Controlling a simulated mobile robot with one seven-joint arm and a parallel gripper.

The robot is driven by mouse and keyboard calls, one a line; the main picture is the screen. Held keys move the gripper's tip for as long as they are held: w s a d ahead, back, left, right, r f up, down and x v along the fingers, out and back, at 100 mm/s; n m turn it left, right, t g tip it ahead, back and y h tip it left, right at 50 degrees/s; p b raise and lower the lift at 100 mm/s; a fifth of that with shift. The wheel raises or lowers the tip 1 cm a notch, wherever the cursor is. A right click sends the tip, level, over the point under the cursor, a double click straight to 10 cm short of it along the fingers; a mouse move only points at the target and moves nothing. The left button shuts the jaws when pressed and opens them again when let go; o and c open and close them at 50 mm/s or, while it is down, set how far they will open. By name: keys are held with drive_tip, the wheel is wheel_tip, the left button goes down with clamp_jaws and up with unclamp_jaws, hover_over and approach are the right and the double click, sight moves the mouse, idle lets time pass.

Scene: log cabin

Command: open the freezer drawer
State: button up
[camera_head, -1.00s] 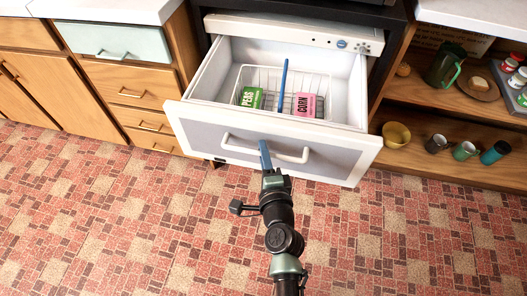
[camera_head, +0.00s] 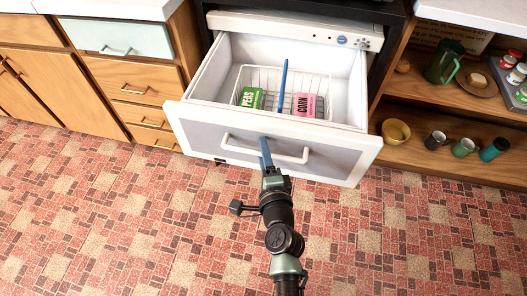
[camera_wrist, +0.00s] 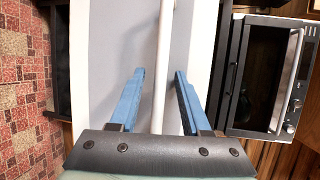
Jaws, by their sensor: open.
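The freezer drawer (camera_head: 195,135) is pulled well out of its housing, with its inside in view in the head view. Its front is grey with a white frame and a white bar handle (camera_head: 290,157). My gripper (camera_head: 265,150) is at the middle of the handle. In the wrist view, the handle bar (camera_wrist: 161,70) runs between my two blue fingers, with a gap on each side. The fingers are apart, and my gripper (camera_wrist: 160,72) is around the bar without being closed on it.
A wire basket (camera_head: 318,78) in the drawer holds a green peas box (camera_head: 251,98), a pink corn box (camera_head: 305,104) and a blue divider. Wooden drawers (camera_head: 138,88) stand left; open shelves (camera_head: 430,160) with cups stand right. The tiled floor (camera_head: 120,230) is clear.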

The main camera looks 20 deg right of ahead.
drive_tip(key=v, duration=1.3)
drive_tip(key=shift+b, duration=0.3)
